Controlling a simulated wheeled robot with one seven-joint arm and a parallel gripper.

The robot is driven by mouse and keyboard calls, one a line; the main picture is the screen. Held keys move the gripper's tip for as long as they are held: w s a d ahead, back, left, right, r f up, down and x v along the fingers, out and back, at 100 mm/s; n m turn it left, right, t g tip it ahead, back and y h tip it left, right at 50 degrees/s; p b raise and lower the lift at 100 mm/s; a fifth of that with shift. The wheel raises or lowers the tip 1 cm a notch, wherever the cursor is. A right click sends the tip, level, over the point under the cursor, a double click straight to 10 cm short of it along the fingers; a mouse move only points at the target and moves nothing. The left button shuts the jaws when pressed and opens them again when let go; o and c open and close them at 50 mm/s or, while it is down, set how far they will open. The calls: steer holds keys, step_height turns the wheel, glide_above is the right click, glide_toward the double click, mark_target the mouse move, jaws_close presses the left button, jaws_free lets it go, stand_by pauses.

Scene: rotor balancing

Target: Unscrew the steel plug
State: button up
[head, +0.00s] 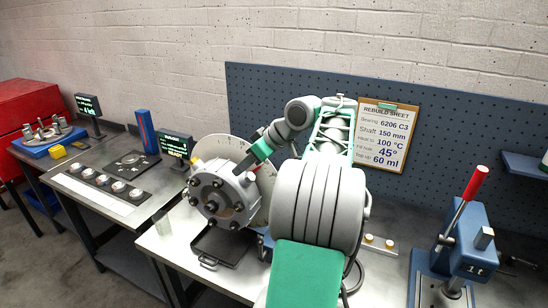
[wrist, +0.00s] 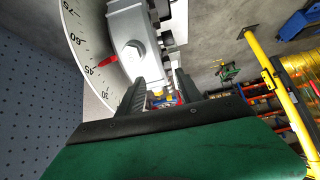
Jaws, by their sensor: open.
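The steel plug (wrist: 134,49) shows in the wrist view as a small round, bright fitting on the flat side of the grey housing (wrist: 128,20). In the head view the housing (head: 222,197) stands on the bench with bolts around its front face; I cannot make out the plug there. My gripper (wrist: 160,88) is open, its two dark fingers apart and nothing held between them. The plug lies beyond the fingertips, nearer the left finger. In the head view my gripper (head: 246,163) is at the housing's upper right, partly hidden by my arm.
A white dial (head: 212,148) stands behind the housing; its red pointer (wrist: 107,62) is near 45. A black tray (head: 222,247) lies under the housing. A blue press (head: 462,245) stands at right. A rebuild sheet (head: 384,138) hangs on the pegboard (head: 270,95).

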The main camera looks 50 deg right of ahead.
mark_target(251, 176)
steer(key=s+d, duration=0.5)
steer(key=d, duration=0.1)
steer(key=shift+n+t, duration=0.3)
steer(key=b+x, duration=0.5)
steer(key=x, duration=0.3)
steer(key=shift+w+a, duration=0.15)
steer(key=shift+a, duration=0.1)
steer(key=shift+c, duration=0.3)
jaws_close()
